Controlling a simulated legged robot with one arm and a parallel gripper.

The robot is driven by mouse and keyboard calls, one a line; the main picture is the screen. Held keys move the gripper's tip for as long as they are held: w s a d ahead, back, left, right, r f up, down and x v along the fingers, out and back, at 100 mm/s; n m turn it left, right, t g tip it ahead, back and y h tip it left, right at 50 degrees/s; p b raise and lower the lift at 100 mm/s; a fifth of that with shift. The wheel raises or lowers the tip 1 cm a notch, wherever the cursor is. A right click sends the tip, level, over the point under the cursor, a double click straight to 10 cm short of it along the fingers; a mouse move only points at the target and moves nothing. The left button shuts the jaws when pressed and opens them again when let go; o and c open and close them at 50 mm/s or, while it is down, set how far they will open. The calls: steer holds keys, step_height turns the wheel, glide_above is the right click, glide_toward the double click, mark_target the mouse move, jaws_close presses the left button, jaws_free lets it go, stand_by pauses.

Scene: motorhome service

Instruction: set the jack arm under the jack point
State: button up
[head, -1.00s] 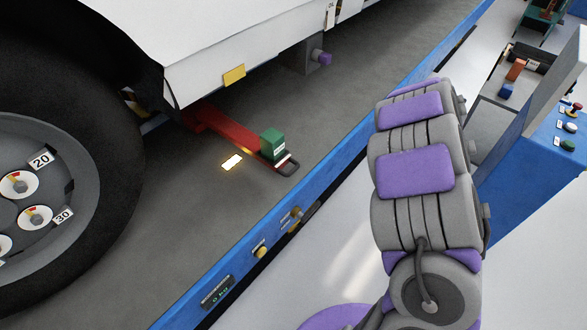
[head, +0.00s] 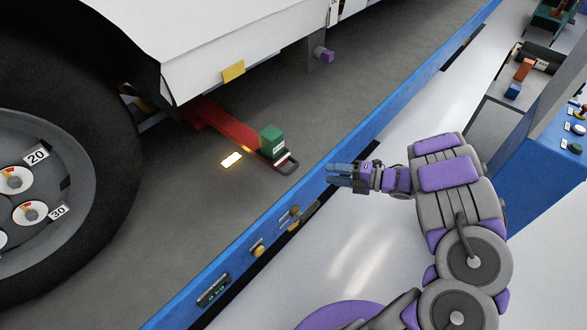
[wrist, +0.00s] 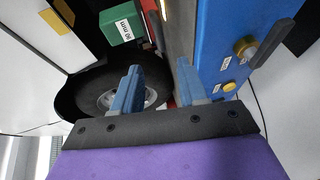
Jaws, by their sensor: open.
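The red jack arm (head: 232,128) lies low on the grey platform, and its far end runs under the white vehicle body (head: 230,38). A green block (head: 272,141) with a white label sits on or beside its near end, next to a dark grey handle loop (head: 287,165). The block also shows in the wrist view (wrist: 120,27), with a label that seems to read 90 mm. My gripper (head: 338,174) is over the blue platform edge, right of the handle and apart from it. In the wrist view its blue fingers (wrist: 158,92) are spread and empty. I cannot identify the jack point for certain.
A large wheel (head: 60,170) stands at the left. A glowing plate (head: 231,160) lies beside the arm. The blue rail (head: 215,262) carries a display and yellow knobs (head: 257,250). A blue console (head: 530,165) stands at the right. The platform beyond the handle is clear.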

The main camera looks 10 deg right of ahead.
mark_target(293, 167)
steer(key=x, duration=1.3)
steer(key=shift+w+a+f, duration=0.2)
steer(key=shift+w+a, duration=0.05)
steer(key=shift+c, duration=0.3)
steer(key=shift+b, duration=0.3)
jaws_close()
